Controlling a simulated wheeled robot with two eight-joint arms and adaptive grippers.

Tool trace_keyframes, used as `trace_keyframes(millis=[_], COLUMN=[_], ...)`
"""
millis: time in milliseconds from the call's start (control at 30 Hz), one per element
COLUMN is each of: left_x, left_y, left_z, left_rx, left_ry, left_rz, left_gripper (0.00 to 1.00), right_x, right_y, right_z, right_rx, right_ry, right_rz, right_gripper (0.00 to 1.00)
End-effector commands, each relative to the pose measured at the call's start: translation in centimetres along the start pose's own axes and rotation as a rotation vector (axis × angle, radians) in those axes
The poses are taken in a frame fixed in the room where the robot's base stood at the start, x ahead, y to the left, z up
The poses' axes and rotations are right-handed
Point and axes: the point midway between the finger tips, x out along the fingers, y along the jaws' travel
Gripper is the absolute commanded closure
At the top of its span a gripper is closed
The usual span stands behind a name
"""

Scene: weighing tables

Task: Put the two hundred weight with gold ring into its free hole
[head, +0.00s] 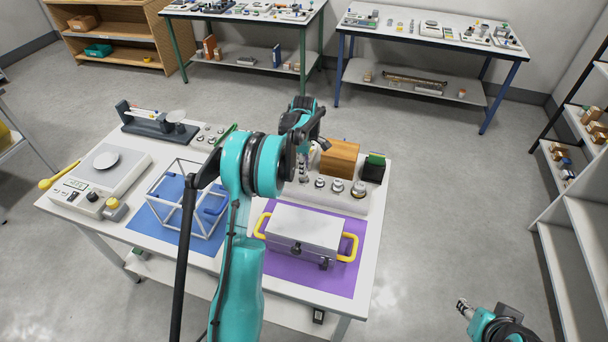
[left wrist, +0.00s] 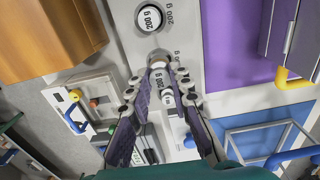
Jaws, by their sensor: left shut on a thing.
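My left gripper (head: 304,140) hangs over the left end of the white weight rack (head: 345,205). In the left wrist view its two fingers (left wrist: 166,72) are closed around a small pale weight (left wrist: 166,96). Its markings are too small and covered to read surely, and I cannot make out a gold ring. A dark round hole (left wrist: 159,56) shows in the rack just beyond the fingertips. Past it a weight marked 200 g (left wrist: 150,18) sits in the rack. I cannot tell whether the held weight touches the rack. My right gripper (head: 463,305) is far off at the lower right.
A wooden block (head: 340,158) and a dark box (head: 374,170) stand behind the rack. A metal case with yellow handles (head: 305,228) lies in front on a purple mat (head: 345,280). A white wire frame (head: 187,200) and a scale (head: 100,180) stand to the left.

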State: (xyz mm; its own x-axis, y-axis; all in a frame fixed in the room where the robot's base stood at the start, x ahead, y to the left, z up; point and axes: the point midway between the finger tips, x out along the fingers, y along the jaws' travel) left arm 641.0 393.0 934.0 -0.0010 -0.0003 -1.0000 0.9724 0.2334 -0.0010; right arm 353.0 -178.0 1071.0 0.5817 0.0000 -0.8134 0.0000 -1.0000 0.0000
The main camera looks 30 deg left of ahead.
Motion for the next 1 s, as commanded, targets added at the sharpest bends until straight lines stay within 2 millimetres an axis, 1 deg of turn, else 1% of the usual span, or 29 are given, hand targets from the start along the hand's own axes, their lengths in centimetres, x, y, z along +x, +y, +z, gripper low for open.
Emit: trace_keyframes(millis=[33,100,167,400,567,600,633,667,900,1000], left_x=[1.1,2.2,2.8,2.8,3.3,3.2,3.2,3.2,3.1,2.8], left_y=[0.0,0.0,0.0,0.0,0.0,0.0,0.0,0.0,0.0,0.0], left_z=[0.0,0.0,0.0,0.0,0.0,0.0,0.0,0.0,0.0,0.0], left_rx=[0.000,0.000,0.000,0.000,0.000,0.000,0.000,0.000,0.000,0.000], left_ry=[0.000,0.000,0.000,0.000,0.000,0.000,0.000,0.000,0.000,0.000], left_rz=[0.000,0.000,0.000,0.000,0.000,0.000,0.000,0.000,0.000,0.000], left_gripper=[1.00,1.00,1.00,1.00,1.00,0.70,0.62,0.59,0.59,0.59], right_x=[0.4,0.7,0.8,0.7,1.1,1.0,1.0,0.9,0.9,0.7], right_y=[0.0,0.0,0.0,0.0,0.0,0.0,0.0,0.0,0.0,0.0], right_z=[0.3,0.5,0.6,0.5,0.8,0.7,0.7,0.7,0.7,0.5], right_rx=[0.000,0.000,0.000,0.000,0.000,0.000,0.000,0.000,0.000,0.000], right_ry=[0.000,0.000,0.000,0.000,0.000,0.000,0.000,0.000,0.000,0.000], right_rz=[0.000,0.000,0.000,0.000,0.000,0.000,0.000,0.000,0.000,0.000], right_gripper=[0.60,0.60,0.60,0.60,0.60,0.60,0.60,0.60,0.60,0.60])
